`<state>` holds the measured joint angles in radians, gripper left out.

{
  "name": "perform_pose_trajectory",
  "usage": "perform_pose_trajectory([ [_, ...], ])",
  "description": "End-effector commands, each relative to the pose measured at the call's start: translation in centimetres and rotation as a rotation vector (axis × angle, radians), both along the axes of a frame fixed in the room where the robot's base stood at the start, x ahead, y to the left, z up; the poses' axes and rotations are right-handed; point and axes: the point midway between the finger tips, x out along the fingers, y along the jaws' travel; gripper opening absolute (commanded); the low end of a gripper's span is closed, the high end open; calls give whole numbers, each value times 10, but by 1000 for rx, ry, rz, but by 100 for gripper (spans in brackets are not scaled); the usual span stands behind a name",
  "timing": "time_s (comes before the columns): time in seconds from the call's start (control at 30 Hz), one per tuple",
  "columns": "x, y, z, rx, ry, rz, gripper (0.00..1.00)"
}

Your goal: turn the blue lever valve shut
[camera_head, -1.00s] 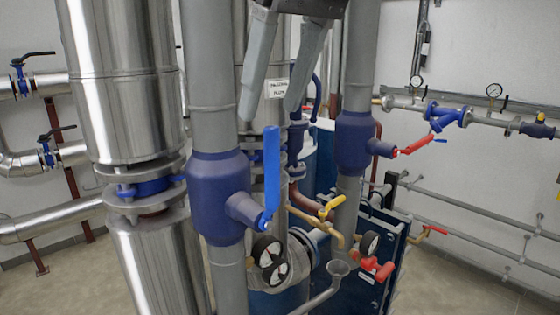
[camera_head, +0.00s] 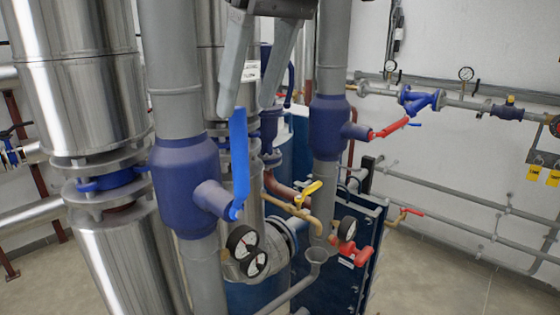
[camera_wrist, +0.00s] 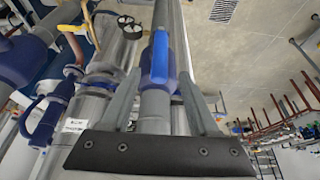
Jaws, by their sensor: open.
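The blue lever (camera_head: 240,165) stands upright on a short stub at the right side of a blue valve body (camera_head: 186,185) on a grey vertical pipe. My gripper (camera_head: 247,110) comes down from the top of the head view, with its two grey fingers spread. Its fingertips are close to the lever's upper end. In the wrist view the blue lever (camera_wrist: 161,57) shows between and beyond the open fingertips (camera_wrist: 160,74). Nothing is held. I cannot tell whether a finger touches the lever.
A second blue valve (camera_head: 329,127) with a red lever (camera_head: 390,128) stands at the right behind. Pressure gauges (camera_head: 242,241) and a yellow-handled tap (camera_head: 308,193) sit below and right of the lever. A large metal-clad pipe (camera_head: 85,100) is at the left. Floor shows at the lower right.

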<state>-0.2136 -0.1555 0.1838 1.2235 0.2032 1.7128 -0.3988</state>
Motion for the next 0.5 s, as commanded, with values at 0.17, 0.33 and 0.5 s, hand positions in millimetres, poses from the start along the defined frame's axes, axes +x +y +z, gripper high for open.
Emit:
perform_pose_trajectory([
  [0.17, 9, 11, -37, -2, 2, 0, 61],
  [0.33, 17, 20, -66, -2, 1, 1, 61],
  [0.5, 22, 26, -84, -1, 1, 0, 61],
])
